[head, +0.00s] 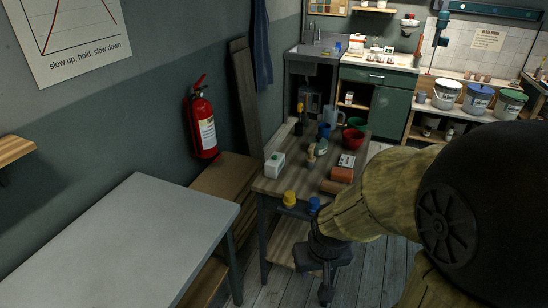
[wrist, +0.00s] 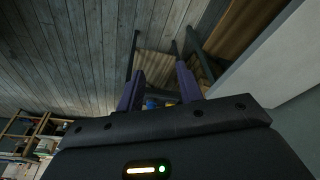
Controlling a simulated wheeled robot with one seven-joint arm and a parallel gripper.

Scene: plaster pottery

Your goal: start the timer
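A small pale box with a dark patch on its face (head: 347,160) lies on the wooden table (head: 283,187); it may be the timer, but it is too small to tell. A white and green box (head: 274,165) stands at the table's left edge. My gripper (head: 325,268) is in front of the table's near end, apart from both boxes. In the wrist view my gripper (wrist: 160,72) has its two dark purple fingers apart, with nothing held between them. No timer can be made out in the wrist view.
The wooden table also holds a red bowl (head: 353,139), a terracotta block (head: 341,174), a blue jug (head: 330,116) and tools. A yellow pot (head: 290,199) and a blue pot (head: 314,205) are at its near end. A bare grey table (head: 130,240) stands left.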

